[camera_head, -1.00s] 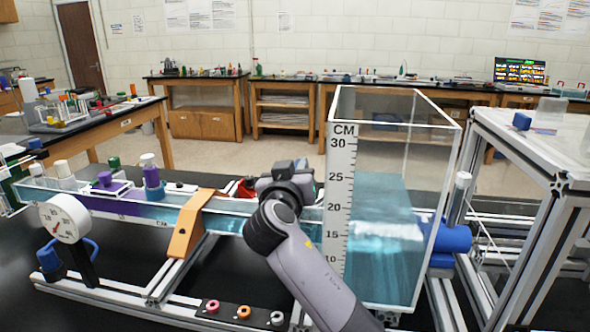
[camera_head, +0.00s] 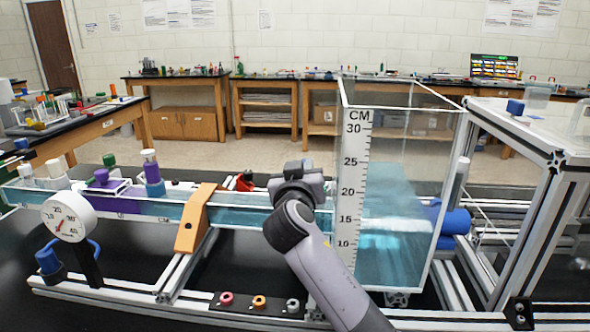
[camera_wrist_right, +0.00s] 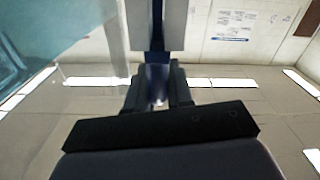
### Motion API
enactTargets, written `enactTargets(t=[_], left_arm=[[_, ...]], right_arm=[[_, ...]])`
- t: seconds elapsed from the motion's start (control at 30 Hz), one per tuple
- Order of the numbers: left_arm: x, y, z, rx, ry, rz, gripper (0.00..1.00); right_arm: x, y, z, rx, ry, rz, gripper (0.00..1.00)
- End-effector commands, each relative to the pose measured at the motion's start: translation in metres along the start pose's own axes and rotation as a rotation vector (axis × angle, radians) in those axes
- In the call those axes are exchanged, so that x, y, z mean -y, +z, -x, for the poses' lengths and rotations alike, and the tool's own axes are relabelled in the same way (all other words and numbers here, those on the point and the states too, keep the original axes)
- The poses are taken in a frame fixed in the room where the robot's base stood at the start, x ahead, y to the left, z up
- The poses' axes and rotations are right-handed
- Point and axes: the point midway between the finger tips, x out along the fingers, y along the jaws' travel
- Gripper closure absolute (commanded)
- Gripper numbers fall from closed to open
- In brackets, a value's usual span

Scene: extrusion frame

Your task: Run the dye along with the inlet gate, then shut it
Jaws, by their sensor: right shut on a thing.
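The clear flow channel (camera_head: 240,217) holds pale blue water with a band of purple dye (camera_head: 122,206) toward its left end. The channel leads to a clear tank (camera_head: 440,235) of blue water with a CM scale. My right gripper (camera_head: 294,178) is at the channel just left of the tank, shut on a narrow dark-blue piece (camera_wrist_right: 157,45), apparently the inlet gate's handle. The gate itself is hidden behind the gripper and arm. My left gripper is not in view.
An orange bracket (camera_head: 194,220) straddles the channel. A round dial gauge (camera_head: 68,216) stands at front left. A strip with red, orange and grey rings (camera_head: 259,303) lies in front. A metal extrusion frame (camera_head: 545,235) stands right of the tank.

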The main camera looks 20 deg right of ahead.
Motion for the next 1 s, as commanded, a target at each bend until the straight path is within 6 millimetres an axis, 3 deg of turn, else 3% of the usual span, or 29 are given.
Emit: enactTargets(t=[0.03, 0.27, 0.3, 0.37, 0.73, 1.0], left_arm=[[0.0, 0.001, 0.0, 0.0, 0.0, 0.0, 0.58], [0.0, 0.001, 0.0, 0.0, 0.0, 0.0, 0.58], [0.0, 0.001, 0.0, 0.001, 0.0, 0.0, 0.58], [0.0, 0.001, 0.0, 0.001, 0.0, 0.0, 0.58], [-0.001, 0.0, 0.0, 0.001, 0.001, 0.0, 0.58], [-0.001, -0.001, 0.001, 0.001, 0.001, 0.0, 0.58]], right_arm=[[-0.001, 0.008, -0.001, 0.013, 0.004, 0.009, 1.0], [-0.001, 0.009, -0.001, 0.017, 0.005, 0.011, 1.0], [-0.001, 0.01, -0.001, 0.017, 0.005, 0.011, 0.76], [-0.001, 0.009, -0.001, 0.017, 0.004, 0.011, 0.58], [0.0, 0.004, 0.003, 0.007, 0.0, 0.005, 0.58], [0.001, 0.005, 0.036, 0.01, -0.001, 0.004, 0.58]])
